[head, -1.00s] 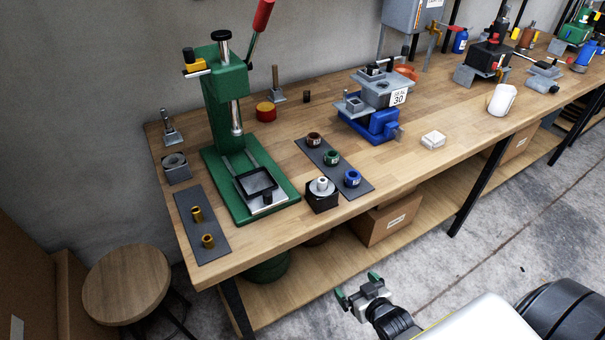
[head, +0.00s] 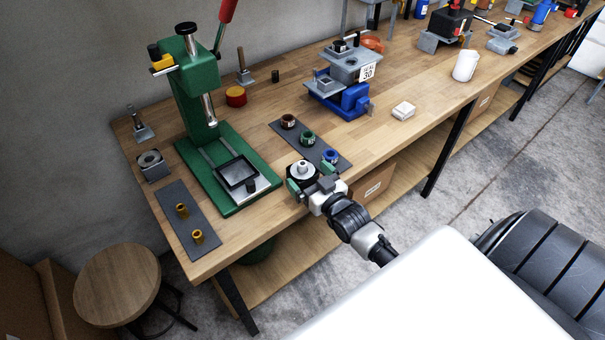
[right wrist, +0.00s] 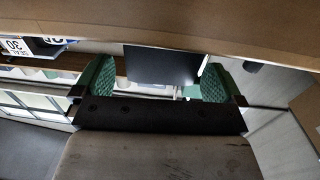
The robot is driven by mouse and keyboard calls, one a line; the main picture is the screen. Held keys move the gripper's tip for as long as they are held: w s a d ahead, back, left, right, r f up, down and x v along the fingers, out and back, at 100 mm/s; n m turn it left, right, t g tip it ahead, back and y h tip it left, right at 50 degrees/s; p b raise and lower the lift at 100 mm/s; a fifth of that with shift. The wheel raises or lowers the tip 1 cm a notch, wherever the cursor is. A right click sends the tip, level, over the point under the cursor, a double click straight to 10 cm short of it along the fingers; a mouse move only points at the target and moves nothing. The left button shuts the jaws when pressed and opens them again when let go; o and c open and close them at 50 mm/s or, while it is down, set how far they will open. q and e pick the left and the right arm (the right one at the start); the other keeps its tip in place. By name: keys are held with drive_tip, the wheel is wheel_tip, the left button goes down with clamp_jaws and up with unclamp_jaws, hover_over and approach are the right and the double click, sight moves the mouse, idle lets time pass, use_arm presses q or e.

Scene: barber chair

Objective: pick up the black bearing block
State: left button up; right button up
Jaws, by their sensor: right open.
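The black bearing block (head: 294,171) stands near the front edge of the workbench, with a pale round stepped piece (head: 302,168) on top. In the head view my right gripper (head: 310,178) is at the block's front side and covers part of it. Its green-padded fingers are open, one towards each side of the block. In the right wrist view the dark face of the block (right wrist: 160,62) shows between the two green pads of the right gripper (right wrist: 157,82), with a gap visible at the right pad. My left gripper is not in view.
A green press (head: 188,100) stands left of the block. A dark mat (head: 297,139) with several coloured rings lies just behind it. Another mat (head: 187,224) holds two brass bushings. A blue fixture (head: 345,102) stands farther back. The bench edge is close below my gripper.

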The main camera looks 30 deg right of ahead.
sight(305, 172)
drive_tip(key=w, duration=0.2)
drive_tip(key=shift+w+r, duration=0.1)
drive_tip(key=shift+w, duration=0.5)
drive_tip(key=shift+s, duration=0.1)
drive_tip(key=c, duration=1.5)
drive_tip(key=shift+c, duration=0.5)
drive_tip(key=shift+r, duration=0.1)
